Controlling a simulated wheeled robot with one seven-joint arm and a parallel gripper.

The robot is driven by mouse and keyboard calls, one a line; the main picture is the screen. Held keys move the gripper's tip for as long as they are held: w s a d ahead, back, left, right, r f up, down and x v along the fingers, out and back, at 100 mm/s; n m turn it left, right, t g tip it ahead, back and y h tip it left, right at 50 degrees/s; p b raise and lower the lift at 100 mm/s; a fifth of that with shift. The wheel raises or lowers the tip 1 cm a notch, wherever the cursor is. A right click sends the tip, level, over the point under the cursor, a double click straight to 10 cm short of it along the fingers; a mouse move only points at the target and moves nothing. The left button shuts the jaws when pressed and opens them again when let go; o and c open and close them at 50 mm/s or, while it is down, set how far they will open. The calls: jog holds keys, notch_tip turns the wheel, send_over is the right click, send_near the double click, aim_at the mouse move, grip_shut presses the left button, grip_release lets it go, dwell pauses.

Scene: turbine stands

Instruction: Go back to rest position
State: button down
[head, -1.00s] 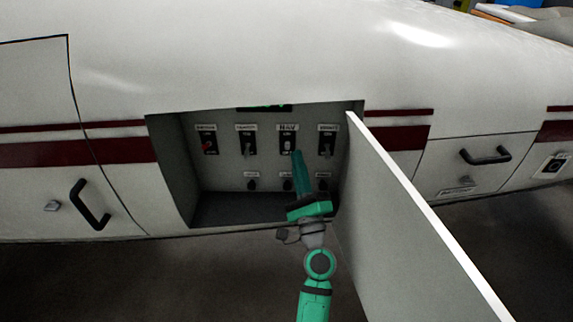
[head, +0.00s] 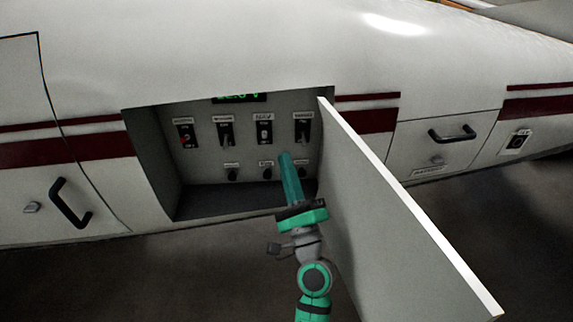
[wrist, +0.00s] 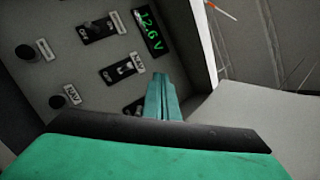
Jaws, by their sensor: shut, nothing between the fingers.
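My gripper (head: 285,156) is green and shut, with nothing between its fingers. It points up into the open recess in the white fuselage, in front of the switch panel (head: 207,160). In the wrist view my gripper (wrist: 161,78) appears shut in front of the panel (wrist: 65,90). The panel holds a row of labelled toggle switches, the left one red-tipped, and a row of knobs beneath. The fingers look apart from the switches, but the exact gap cannot be told. A green display (wrist: 150,27) reads 12.6 V.
The open white door (head: 400,215) stands out from the recess, close to the right of my arm. A closed hatch with a black handle (head: 452,134) is farther right, and another black handle (head: 68,203) is at left. Dark floor lies below.

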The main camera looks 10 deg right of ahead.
jog(key=shift+a+f, duration=0.15)
jog(key=s+a+f+n+g+h, duration=0.2)
jog(key=s+a+f+n+g, duration=0.15)
jog(key=s+f, duration=0.65)
jog(key=s+a+f+n+g+h, duration=0.15)
jog(key=s+f+n, duration=0.4)
jog(key=f, duration=0.85)
jog(key=s+a+f+n+g+y, duration=0.1)
jog(key=s+a+n+g, duration=0.1)
jog(key=s+a+n, duration=0.2)
jog(key=s+a+f+n+g+y, duration=0.1)
jog(key=s+n, duration=0.8)
jog(key=s, duration=1.1)
jog(key=shift+s+a+f+n+g, duration=0.15)
jog(key=shift+a+f+n+g, duration=0.25)
jog(key=shift+a+f, duration=0.65)
jog(key=shift+a+r, duration=0.3)
